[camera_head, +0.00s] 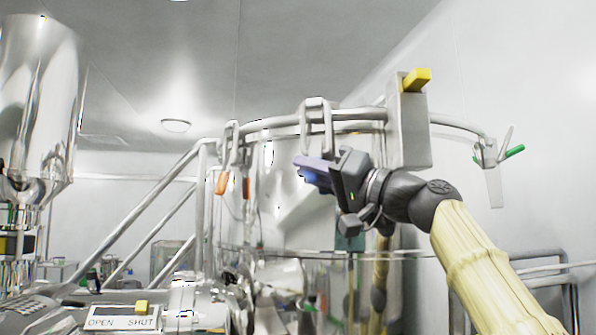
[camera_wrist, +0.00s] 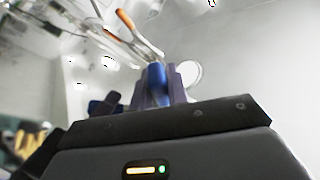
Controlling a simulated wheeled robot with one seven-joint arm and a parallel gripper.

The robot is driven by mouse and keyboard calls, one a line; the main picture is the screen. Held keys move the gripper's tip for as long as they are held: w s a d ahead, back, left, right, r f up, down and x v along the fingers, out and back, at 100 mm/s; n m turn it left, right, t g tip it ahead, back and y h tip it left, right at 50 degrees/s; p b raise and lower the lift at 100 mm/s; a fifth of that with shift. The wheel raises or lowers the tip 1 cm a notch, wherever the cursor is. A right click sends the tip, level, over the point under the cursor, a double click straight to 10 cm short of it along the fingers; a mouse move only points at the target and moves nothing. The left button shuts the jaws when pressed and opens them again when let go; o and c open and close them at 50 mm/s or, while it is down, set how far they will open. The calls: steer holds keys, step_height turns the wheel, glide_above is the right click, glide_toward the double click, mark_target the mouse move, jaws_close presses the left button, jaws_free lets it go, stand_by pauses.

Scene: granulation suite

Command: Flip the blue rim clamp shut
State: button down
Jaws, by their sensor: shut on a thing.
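The blue rim clamp's metal loop (camera_head: 316,112) sits over the rim of the big steel vessel in the head view, with the loop's arms hanging down the outer wall. Its blue handle (camera_wrist: 156,82) shows in the wrist view between the purple-grey fingers. My gripper (camera_head: 308,168) is in front of the vessel wall just below the loop, reaching in from the right, and is shut on the blue handle. In the head view the fingers hide most of the handle. Whether the clamp is latched cannot be seen.
The vessel (camera_head: 278,200) also carries an orange-handled clamp (camera_head: 222,183) at left and a green-handled one (camera_head: 514,151) at right. A steel box with a yellow lever (camera_head: 417,79) stands at the rim. An OPEN/SHUT plate (camera_head: 120,322) is low left. Railings flank the vessel.

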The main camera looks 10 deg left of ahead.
steer(key=shift+w+f+n, duration=0.2)
steer(key=shift+f+n, duration=0.1)
steer(key=c, duration=1.4)
jaws_free()
steer(key=shift+o, duration=0.2)
steer(key=shift+r, duration=0.2)
